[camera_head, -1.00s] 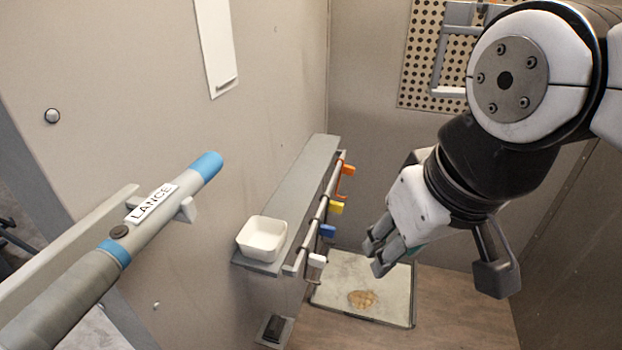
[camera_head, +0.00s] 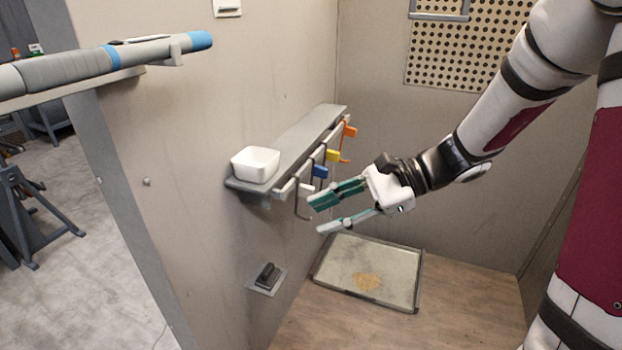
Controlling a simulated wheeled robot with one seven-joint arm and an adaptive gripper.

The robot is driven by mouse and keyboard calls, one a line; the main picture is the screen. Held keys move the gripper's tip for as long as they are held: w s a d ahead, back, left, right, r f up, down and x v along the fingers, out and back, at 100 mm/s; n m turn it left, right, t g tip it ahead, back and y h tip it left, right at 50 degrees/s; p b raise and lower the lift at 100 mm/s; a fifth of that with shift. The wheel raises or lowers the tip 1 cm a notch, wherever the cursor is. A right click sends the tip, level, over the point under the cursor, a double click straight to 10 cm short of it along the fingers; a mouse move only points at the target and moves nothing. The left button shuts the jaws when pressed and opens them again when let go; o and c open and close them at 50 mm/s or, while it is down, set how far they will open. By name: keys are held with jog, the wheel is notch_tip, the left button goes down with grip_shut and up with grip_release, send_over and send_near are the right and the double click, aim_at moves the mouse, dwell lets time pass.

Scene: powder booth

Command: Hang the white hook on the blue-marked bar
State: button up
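The white hook (camera_head: 305,190) has a white tag and a thin dark wire curving down below it. It hangs at the near end of the rail under the grey shelf's front edge. Beside it hang a blue-tagged hook (camera_head: 320,172), a yellow-tagged hook (camera_head: 332,156) and an orange-tagged hook (camera_head: 349,132). My gripper (camera_head: 318,216) is open and empty, with teal-lined fingers pointing left. Its fingertips are just right of the white hook's wire; I cannot tell whether they touch.
A white square bowl (camera_head: 255,166) stands on the near end of the grey shelf (camera_head: 288,146). A lance (camera_head: 110,60) with blue bands rests at upper left. A black fixture (camera_head: 267,276) is on the wall below. A framed tray (camera_head: 345,282) lies on the floor.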

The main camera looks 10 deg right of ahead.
aim_at(309, 192)
jog(key=w+d+f+m+t+y+b, duration=0.2)
jog(key=w+d+f+m+t+b, duration=0.3)
jog(key=w+d+f+m+t, duration=0.55)
jog(key=w+a, duration=0.2)
jog(key=a, duration=0.1)
jog(key=w+a+r+g+b, duration=0.1)
jog(key=w+a, duration=0.2)
jog(key=w+a+n+g+b, duration=0.1)
jog(key=w+a, duration=0.2)
jog(key=shift+w+a+r, duration=0.2)
jog(key=shift+a+r, duration=0.05)
jog(key=shift+a, duration=0.1)
grip_shut()
